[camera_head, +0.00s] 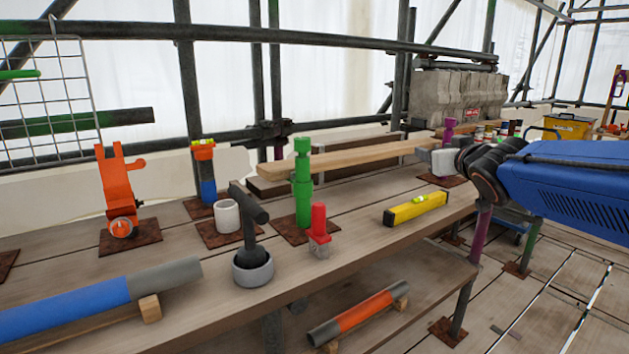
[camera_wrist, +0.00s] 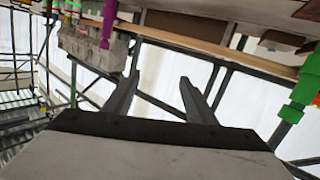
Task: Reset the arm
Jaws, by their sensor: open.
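My gripper (camera_head: 432,157) is at the right of the head view, at the end of my blue arm, raised above the right end of the wooden bench (camera_head: 350,250). In the wrist view its two grey fingers (camera_wrist: 158,98) stand apart with nothing between them. The wrist view appears turned over, with the bench along its top edge. A purple post (camera_head: 449,132) stands just behind the gripper in the head view; it also shows in the wrist view (camera_wrist: 109,22).
Scaffold poles (camera_head: 300,38) run behind.

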